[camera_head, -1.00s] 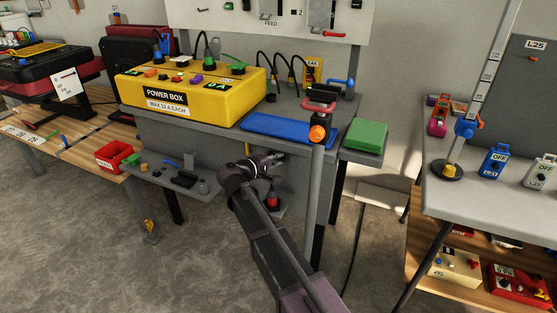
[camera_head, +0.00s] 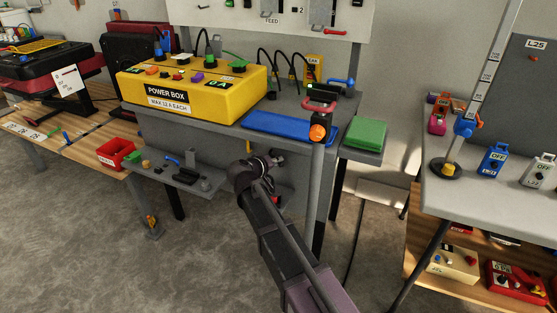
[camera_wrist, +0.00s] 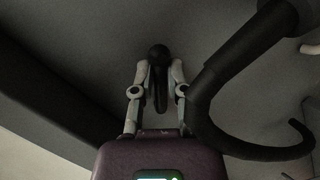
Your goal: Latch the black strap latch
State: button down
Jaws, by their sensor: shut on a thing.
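In the wrist view, a black piece with a rounded end (camera_wrist: 158,54) stands between my fingers; it looks like part of the black strap latch. My gripper (camera_wrist: 157,76) is shut on it, one pale finger on each side. A thick black hook (camera_wrist: 234,87) curves down beside the right finger, apart from it. In the head view, my gripper (camera_head: 274,160) is below the tabletop, in front of the grey bench's lower side. The fingertips are small and dark there, and the latch cannot be made out.
A yellow power box (camera_head: 190,92) and a blue mat (camera_head: 288,126) lie on the bench above. A low grey shelf (camera_head: 178,178) with small parts is left of my gripper.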

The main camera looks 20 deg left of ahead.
jog(key=shift+w+a+f+m+y+b, duration=0.1)
jog(key=shift+a+f+m+y+b, duration=0.25)
jog(key=shift+m+y, duration=0.65)
jog(key=shift+s+a+f+m+y+b, duration=0.15)
jog(key=shift+a+m+y, duration=0.55)
jog(key=shift+m, duration=0.5)
jog(key=shift+w+a+f+m+y+b, duration=0.2)
jog(key=shift+a+f+m+y, duration=0.1)
jog(key=shift+m+y, duration=0.75)
jog(key=c, duration=0.6)
grip_release()
jog(key=shift+r, duration=0.1)
jog(key=shift+c, duration=0.2)
